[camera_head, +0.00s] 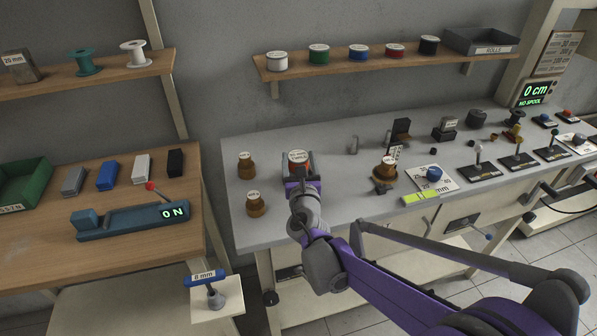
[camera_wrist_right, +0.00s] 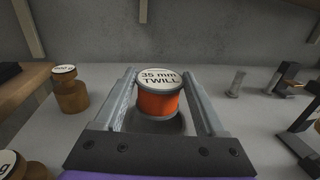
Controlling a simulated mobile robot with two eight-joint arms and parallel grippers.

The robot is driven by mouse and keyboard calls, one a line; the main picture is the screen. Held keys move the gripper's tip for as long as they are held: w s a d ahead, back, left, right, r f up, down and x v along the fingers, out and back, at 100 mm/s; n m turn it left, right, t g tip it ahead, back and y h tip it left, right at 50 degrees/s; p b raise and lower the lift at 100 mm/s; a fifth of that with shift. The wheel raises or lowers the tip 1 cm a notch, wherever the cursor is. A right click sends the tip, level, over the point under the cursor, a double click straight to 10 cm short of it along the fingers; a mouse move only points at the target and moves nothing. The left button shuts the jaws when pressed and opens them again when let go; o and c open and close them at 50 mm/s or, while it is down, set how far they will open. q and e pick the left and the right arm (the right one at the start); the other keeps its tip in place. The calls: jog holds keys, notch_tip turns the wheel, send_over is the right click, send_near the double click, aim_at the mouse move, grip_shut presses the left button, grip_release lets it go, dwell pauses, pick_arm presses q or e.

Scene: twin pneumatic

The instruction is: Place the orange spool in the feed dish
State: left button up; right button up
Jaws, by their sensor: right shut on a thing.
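The orange spool (camera_wrist_right: 158,104), with a white top marked "35 mm TWILL", stands upright between the two fingers of my right gripper (camera_wrist_right: 160,78) in the right wrist view. The gripper is shut on it. A grey round dish (camera_wrist_right: 172,127) shows just under the spool, looking like the feed dish. I cannot tell whether the spool rests in it or is held just above. In the head view the spool (camera_head: 298,156) is at the left part of the grey bench, at the tip of my right arm, with its base hidden. My left gripper is not in view.
Brown weights (camera_head: 246,166) stand left of the spool on the grey bench (camera_head: 330,205). Another labelled brown piece (camera_head: 386,170) and levers (camera_head: 478,152) stand to the right. A display (camera_head: 535,94) reads "0 cm NO SPOOL". A shelf (camera_head: 380,57) holds several spools.

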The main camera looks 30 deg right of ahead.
jog(key=shift+f+b, duration=0.4)
jog(key=shift+f, duration=1.3)
jog(key=shift+f, duration=0.1)
jog(key=o, duration=1.5)
jog(key=shift+c, duration=0.2)
jog(key=shift+r, duration=0.2)
jog(key=v, duration=1.2)
jog(key=shift+p, duration=0.4)
